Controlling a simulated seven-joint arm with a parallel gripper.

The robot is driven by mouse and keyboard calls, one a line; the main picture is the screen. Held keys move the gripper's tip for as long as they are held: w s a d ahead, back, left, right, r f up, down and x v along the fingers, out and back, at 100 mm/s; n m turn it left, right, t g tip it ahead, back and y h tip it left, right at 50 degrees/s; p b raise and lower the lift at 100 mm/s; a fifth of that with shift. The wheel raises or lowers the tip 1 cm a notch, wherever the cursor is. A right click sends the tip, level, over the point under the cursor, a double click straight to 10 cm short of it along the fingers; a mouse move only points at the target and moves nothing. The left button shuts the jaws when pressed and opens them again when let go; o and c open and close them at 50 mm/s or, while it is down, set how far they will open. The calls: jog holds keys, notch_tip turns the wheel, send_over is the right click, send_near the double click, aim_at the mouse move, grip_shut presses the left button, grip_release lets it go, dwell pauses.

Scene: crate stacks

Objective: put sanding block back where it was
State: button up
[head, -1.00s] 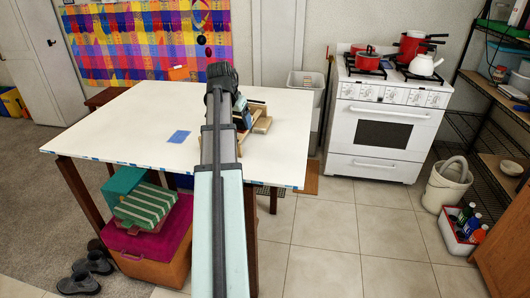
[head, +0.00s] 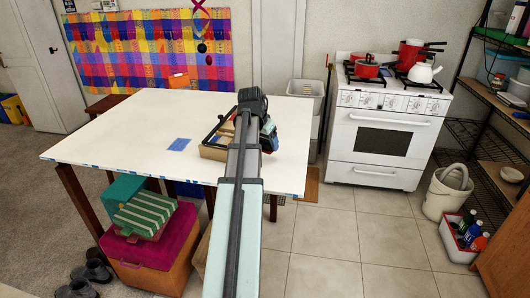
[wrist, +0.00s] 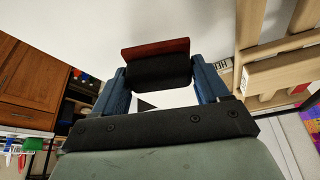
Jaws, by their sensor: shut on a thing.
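My gripper (wrist: 166,76) has blue fingers and is shut on the sanding block (wrist: 158,70), a black block with a red-brown plate along one side, in the wrist view. In the head view my gripper (head: 268,136) is over the right part of the white table, just right of a wooden crate (head: 213,153). The block cannot be made out clearly there. My arm hides part of the crate and whatever lies in it. Wooden slats of a crate (wrist: 280,72) fill the right side of the wrist view, beside the gripper and apart from the block.
A flat blue square (head: 179,144) lies on the white table (head: 120,135), left of the crate. The table's left and back are clear. A white stove (head: 385,130) with red pots stands right of the table, and a shelf rack (head: 480,75) is at the far right.

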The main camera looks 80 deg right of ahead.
aim_at(264, 148)
jog(key=shift+f, duration=2.05)
jog(key=shift+f, duration=0.1)
jog(key=o, duration=1)
jog(key=v, duration=1.2)
